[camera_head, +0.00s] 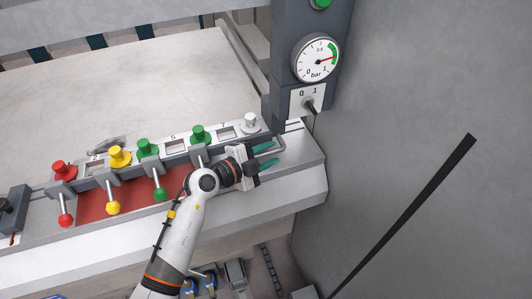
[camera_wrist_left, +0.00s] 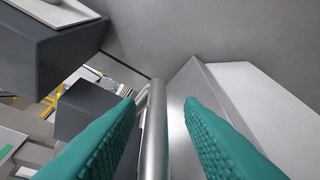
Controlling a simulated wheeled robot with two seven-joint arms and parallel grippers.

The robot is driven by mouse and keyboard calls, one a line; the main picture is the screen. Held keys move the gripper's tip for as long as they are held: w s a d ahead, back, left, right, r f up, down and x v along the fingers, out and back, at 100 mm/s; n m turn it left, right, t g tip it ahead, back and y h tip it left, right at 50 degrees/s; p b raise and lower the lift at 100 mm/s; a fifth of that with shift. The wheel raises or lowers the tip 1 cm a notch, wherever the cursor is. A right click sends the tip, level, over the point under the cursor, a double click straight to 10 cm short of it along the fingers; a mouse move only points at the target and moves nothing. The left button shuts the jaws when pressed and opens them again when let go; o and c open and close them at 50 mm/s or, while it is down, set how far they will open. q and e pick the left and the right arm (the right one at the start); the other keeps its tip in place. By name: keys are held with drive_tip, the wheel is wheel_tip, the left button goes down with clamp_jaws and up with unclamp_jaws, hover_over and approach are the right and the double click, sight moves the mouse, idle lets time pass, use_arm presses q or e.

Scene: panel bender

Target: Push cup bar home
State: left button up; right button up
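The cup bar (camera_head: 174,151) is a long grey rail across the machine's front edge in the head view, with red, yellow, green and white knobs along it. A bent metal handle (camera_head: 292,146) stands at its right end. My left gripper (camera_head: 265,155) has teal fingers and is at this right end, fingers pointing right toward the handle. In the left wrist view the round metal bar of the handle (camera_wrist_left: 154,135) runs between the two fingers, nearer the left one. A gap shows on the right, so the gripper is open around it. My right gripper is in neither view.
A grey column with a pressure gauge (camera_head: 316,59) and a switch (camera_head: 309,103) rises behind the handle. Several levers with coloured ball ends, such as the red one (camera_head: 66,220), hang along the front. A grey wall (camera_head: 430,90) closes the right side.

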use_arm(q)
drive_tip(key=shift+s, duration=0.1)
drive_tip(key=b+v, duration=0.1)
drive_tip(key=v, duration=1.1)
drive_tip(key=shift+a, duration=0.2)
